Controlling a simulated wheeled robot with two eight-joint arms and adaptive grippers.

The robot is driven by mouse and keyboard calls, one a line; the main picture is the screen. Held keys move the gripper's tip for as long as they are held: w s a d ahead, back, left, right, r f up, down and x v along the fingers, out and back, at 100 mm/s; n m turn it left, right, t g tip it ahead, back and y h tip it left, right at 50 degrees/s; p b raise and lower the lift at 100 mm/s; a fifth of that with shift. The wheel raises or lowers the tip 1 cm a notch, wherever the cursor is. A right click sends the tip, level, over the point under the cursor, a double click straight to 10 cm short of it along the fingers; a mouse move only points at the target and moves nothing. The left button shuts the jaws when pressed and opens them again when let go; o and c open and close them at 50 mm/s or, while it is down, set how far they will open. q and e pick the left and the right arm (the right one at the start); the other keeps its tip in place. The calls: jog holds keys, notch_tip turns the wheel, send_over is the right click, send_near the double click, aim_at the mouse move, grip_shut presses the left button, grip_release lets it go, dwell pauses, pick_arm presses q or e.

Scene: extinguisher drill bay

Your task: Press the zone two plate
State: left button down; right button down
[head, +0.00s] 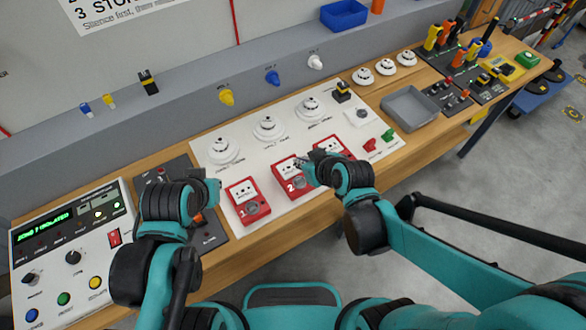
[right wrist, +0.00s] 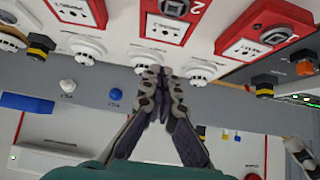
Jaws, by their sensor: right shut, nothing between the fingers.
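The zone two unit (head: 288,185) is a red box with a white plate and a "2", the middle of three red boxes on the white panel. My right gripper (head: 303,163) is over its right side and hides part of it. I cannot tell if they touch. In the right wrist view, the picture is upside down and the zone two unit (right wrist: 150,29) is at the top. The shut, empty right fingers (right wrist: 162,72) point toward it, with their tips below it in the picture. My left gripper (head: 214,190) is left of box 1; its finger opening is unclear.
Red box 1 (head: 240,191) and red box 3 (head: 332,145) flank the unit. Round white detectors (head: 268,127) stand behind. A control panel (head: 75,245) with a green display is at left. A grey tray (head: 409,108) is to the right.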

aim_at(288, 165)
jog(key=b+x, duration=0.2)
jog(key=x, duration=0.4)
jog(key=shift+s, duration=0.1)
jog(key=f+b, duration=0.1)
jog(key=f, duration=0.2)
jog(key=shift+w+f+b, duration=0.2)
jog(key=shift+b, duration=0.2)
jog(key=shift+f, duration=0.35)
